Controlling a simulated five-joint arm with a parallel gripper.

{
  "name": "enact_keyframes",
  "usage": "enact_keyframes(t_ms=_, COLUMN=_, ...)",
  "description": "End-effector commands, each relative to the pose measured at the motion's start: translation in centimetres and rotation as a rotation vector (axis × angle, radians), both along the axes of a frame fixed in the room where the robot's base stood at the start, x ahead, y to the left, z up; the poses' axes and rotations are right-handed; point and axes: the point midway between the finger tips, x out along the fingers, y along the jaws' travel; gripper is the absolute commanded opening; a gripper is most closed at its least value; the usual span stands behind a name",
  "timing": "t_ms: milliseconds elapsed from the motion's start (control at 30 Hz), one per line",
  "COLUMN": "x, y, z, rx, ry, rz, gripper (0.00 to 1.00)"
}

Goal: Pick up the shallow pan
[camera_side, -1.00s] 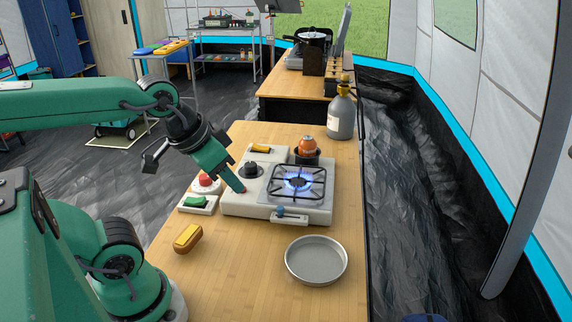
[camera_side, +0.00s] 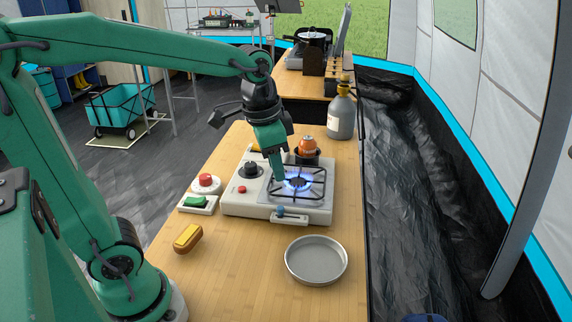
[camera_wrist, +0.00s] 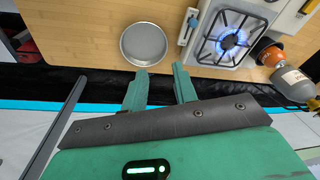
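The shallow pan (camera_side: 316,261) is round, grey and empty. It lies flat on the wooden table at the near right, in front of the stove. In the wrist view the pan (camera_wrist: 144,44) is at the top, left of the stove and beyond my fingertips. My gripper (camera_side: 279,178) points down over the left edge of the burner grate in the side view, behind the pan and apart from it. In the wrist view my gripper (camera_wrist: 159,80) has its two fingers spread with nothing between them.
The camping stove (camera_side: 239,195) has a lit blue flame (camera_side: 298,182) under its grate. A sponge (camera_side: 188,238), a red button (camera_side: 205,183), an orange canister (camera_side: 307,145) and a grey gas bottle (camera_side: 342,115) stand around it. The table (camera_side: 230,280) is bare left of the pan.

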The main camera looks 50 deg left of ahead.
Motion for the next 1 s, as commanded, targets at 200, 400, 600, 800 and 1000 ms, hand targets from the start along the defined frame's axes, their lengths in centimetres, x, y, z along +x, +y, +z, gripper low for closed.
enact_keyframes(t_ms=200, x=3.4, y=-0.6, z=-1.6, rx=0.019, ry=0.094, rz=-0.113, gripper=0.29)
enact_keyframes(t_ms=400, x=6.3, y=-1.2, z=-3.5, rx=0.031, ry=0.177, rz=-0.218, gripper=0.29)
enact_keyframes(t_ms=600, x=9.0, y=-1.8, z=-6.0, rx=0.034, ry=0.260, rz=-0.323, gripper=0.29)
enact_keyframes(t_ms=800, x=11.4, y=-2.4, z=-9.0, rx=0.031, ry=0.340, rz=-0.428, gripper=0.29)
enact_keyframes(t_ms=1000, x=13.4, y=-3.1, z=-12.5, rx=0.021, ry=0.420, rz=-0.534, gripper=0.29)
